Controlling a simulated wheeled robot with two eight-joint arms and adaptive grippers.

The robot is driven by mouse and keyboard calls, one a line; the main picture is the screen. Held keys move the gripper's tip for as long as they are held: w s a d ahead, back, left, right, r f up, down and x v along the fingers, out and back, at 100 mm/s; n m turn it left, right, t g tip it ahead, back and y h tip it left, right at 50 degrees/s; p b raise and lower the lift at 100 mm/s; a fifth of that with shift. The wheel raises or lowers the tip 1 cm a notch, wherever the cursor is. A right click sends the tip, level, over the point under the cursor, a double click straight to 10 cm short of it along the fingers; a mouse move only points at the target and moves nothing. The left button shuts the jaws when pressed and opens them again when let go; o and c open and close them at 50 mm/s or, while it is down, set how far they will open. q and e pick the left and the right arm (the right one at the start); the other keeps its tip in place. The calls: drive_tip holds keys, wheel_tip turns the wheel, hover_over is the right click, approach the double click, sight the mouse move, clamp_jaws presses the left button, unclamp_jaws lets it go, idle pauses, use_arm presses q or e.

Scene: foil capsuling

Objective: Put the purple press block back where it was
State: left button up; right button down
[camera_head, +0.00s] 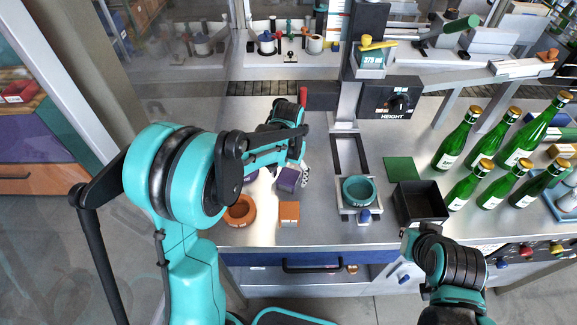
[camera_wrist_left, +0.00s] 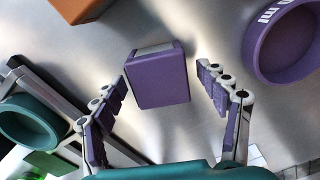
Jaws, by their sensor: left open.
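The purple press block (camera_head: 288,180) stands on the steel worktop, just behind the orange block (camera_head: 289,214). In the left wrist view the purple block (camera_wrist_left: 158,80) lies between the fingertips, with a visible gap on the right side and the left fingertip close to its edge. My left gripper (camera_wrist_left: 164,84) is open and holds nothing. In the head view its fingers are partly hidden by the arm and hard to make out. My right arm enters at the lower right, but I cannot see its gripper fingers.
A purple ring (camera_wrist_left: 285,40) lies right of the block in the wrist view. An orange ring (camera_head: 240,210) lies at front left. A teal ring (camera_head: 358,190) sits on the press stand. A black bin (camera_head: 420,203) and several green bottles (camera_head: 457,140) stand to the right.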

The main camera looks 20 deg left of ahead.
sight(288, 175)
use_arm(q)
wheel_tip(288, 175, up, 11)
drive_tip(key=shift+s+a+f+n+t+b, duration=0.35)
drive_tip(key=shift+s+f+t+b, duration=0.8)
drive_tip(key=shift+s, duration=1.7)
drive_tip(key=shift+s+a+f+n+t+b, duration=0.1)
drive_tip(key=shift+s+a+f+t+b, duration=0.8)
drive_tip(key=shift+s, duration=1.95)
drive_tip(key=shift+s+a+f+n+t+b, duration=0.15)
drive_tip(key=shift+s+f+t+b, duration=1.3)
drive_tip(key=shift+s, duration=1.4)
drive_tip(key=shift+r, duration=0.15)
